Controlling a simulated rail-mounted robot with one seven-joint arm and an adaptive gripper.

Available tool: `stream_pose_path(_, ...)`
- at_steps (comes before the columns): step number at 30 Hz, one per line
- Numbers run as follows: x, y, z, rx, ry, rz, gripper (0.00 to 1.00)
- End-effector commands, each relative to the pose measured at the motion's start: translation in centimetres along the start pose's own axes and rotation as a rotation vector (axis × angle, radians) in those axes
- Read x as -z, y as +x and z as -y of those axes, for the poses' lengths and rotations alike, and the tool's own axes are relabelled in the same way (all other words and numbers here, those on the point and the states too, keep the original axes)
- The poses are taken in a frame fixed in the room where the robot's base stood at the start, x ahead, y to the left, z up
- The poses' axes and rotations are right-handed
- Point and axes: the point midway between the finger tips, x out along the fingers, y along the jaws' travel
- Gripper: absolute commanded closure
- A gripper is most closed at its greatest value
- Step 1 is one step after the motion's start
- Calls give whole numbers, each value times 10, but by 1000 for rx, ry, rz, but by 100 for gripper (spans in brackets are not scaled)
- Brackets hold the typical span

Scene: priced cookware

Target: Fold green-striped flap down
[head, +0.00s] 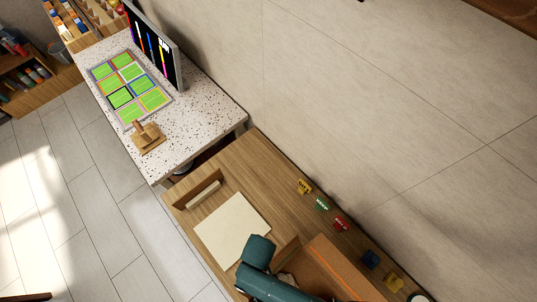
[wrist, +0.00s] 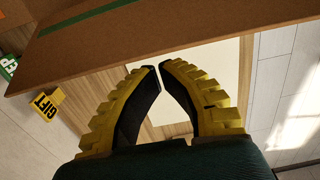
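A brown cardboard flap with a green stripe (wrist: 88,18) spans the top of the wrist view, its near edge running slantwise across. My gripper (wrist: 159,66) has yellow ribbed fingers with dark pads. The fingertips come together just below the flap's edge, with nothing seen between them. Whether they touch the flap I cannot tell. In the head view, a cardboard box (head: 345,262) stands at the lower right of the wooden table, beside my teal arm. The green stripe cannot be made out there, and my arm hides the gripper.
A pale flat board (head: 232,228) and a wooden handle-like piece (head: 203,194) lie left of the box. Several coloured tags line the table's back edge, including a yellow GIFT tag (wrist: 47,104). A speckled counter (head: 195,128) holds a card grid and screen.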

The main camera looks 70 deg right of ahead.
Motion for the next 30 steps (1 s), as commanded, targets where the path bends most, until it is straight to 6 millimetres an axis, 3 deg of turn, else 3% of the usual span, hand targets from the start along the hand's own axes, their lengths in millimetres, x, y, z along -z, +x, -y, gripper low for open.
stream_pose_path(12,-1,0,0,0,0,0,100)
stream_pose_path(30,-24,-1,0,0,0,0,100)
